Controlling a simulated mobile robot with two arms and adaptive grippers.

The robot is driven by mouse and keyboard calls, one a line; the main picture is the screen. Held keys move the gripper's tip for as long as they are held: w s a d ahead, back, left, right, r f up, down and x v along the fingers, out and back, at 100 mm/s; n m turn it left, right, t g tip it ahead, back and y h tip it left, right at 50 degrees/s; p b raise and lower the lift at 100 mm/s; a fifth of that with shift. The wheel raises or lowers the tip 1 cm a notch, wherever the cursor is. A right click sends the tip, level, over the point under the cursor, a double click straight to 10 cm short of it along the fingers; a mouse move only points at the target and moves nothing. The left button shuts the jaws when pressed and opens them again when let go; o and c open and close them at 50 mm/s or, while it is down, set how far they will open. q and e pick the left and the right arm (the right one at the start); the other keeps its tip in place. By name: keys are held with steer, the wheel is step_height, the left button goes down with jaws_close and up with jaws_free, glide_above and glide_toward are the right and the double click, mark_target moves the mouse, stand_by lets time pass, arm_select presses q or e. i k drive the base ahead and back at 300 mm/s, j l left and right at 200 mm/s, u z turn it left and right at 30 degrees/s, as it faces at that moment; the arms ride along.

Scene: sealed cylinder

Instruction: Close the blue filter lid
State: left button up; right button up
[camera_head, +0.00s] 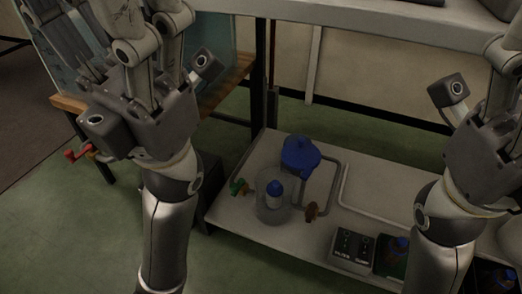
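The blue filter lid (300,155) stands tilted up behind a clear cylinder (272,207) on a low white shelf. The lid is raised off the cylinder's mouth, which is open at the top. A blue-topped cartridge (274,188) stands inside the cylinder. My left gripper (148,28) points upward at the upper left, well apart from the lid. Its fingertips are cut off by the top edge. My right gripper (506,70) is at the right edge, partly out of frame, also far from the lid. Neither gripper is seen holding anything.
A white upper tabletop (360,20) overhangs behind. The shelf between my arms has free room above it.

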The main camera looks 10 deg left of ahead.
mark_target(300, 155)
steer(key=i+l+u, duration=0.15)
steer(key=l+u, duration=0.2)
steer(key=u, duration=0.15)
steer(key=i+l+u, duration=0.25)
steer(key=i+l, duration=0.05)
steer(key=l, duration=0.05)
